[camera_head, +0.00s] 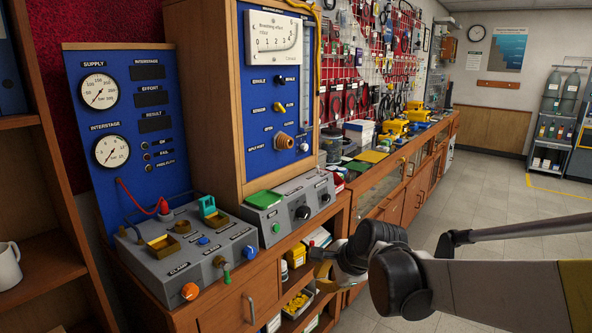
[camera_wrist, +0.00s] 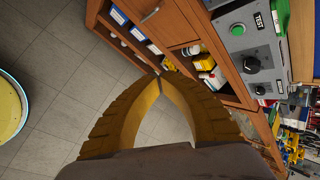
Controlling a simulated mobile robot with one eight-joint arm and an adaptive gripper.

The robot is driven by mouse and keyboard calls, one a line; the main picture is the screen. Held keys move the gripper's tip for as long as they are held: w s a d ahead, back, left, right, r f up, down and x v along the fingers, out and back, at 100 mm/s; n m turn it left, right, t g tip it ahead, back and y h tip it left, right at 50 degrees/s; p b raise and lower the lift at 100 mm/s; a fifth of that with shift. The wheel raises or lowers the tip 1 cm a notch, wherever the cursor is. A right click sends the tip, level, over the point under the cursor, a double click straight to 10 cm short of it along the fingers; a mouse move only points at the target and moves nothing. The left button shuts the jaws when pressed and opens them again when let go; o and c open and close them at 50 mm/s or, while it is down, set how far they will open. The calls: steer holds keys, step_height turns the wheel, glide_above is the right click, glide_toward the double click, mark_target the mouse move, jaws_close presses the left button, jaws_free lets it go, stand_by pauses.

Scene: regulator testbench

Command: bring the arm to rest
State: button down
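My gripper (camera_head: 323,268) is in front of the wooden bench's open shelves, at the end of my arm, which reaches in from the lower right of the head view. In the wrist view its two yellow-brown fingers (camera_wrist: 163,76) curve inward and their tips meet. It is shut, and nothing shows between the fingers. Tile floor shows through the gap behind the tips. The gripper appears apart from the bench, but the exact distance cannot be told.
The wooden bench (camera_head: 247,299) carries a grey control box (camera_head: 187,246) and a gauge panel (camera_head: 137,128). Its shelves hold boxes and a yellow bin (camera_head: 297,305). A white mug (camera_head: 8,266) stands on the left shelf. Open floor (camera_head: 488,178) lies to the right.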

steer(key=s+d+n+h, duration=0.1)
steer(key=s+d+n, duration=0.3)
steer(key=s, duration=0.4)
steer(key=s+d+r+n+h, duration=0.1)
steer(key=s+d+n, duration=0.3)
steer(key=s+n, duration=0.2)
steer(key=s+d+r+n+h, duration=0.1)
steer(key=s+d+n, duration=0.3)
steer(key=s, duration=0.6)
steer(key=shift+s+d+r+n+t+h, duration=0.2)
steer(key=shift+d+n+t+h, duration=0.2)
steer(key=shift+h, duration=0.2)
